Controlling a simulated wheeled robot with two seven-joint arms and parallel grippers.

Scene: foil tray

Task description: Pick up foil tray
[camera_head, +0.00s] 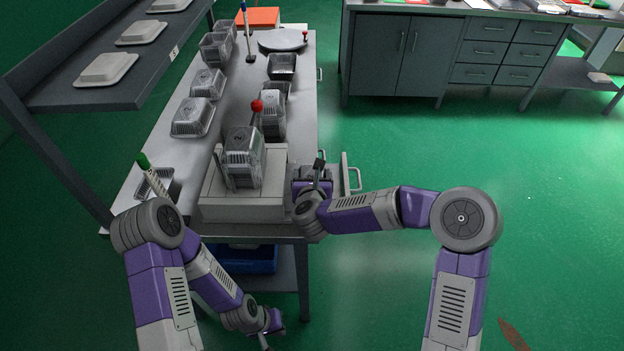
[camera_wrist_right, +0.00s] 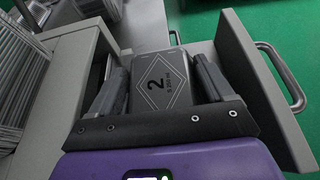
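Foil trays stand in stacks on the long table, with a tall stack (camera_head: 243,155) in the pale dispenser box at its near end. In the right wrist view, a dark grey tray-like piece marked "2" (camera_wrist_right: 162,82) lies inside a pale open-topped compartment. My right gripper (camera_wrist_right: 165,85) has its fingers spread on both sides of this piece; whether they touch it is unclear. In the head view my right gripper (camera_head: 317,178) is at the table's near right corner. My left gripper (camera_head: 272,335) hangs low, away from the table; its finger gap is too small to judge.
The compartment's front panel (camera_wrist_right: 262,85) with a metal handle is close to the right finger. Ribbed stacked trays (camera_wrist_right: 22,70) stand at left. More tray stacks (camera_head: 192,115) line the table (camera_head: 150,185). A grey shelf (camera_head: 105,85) overhangs at left.

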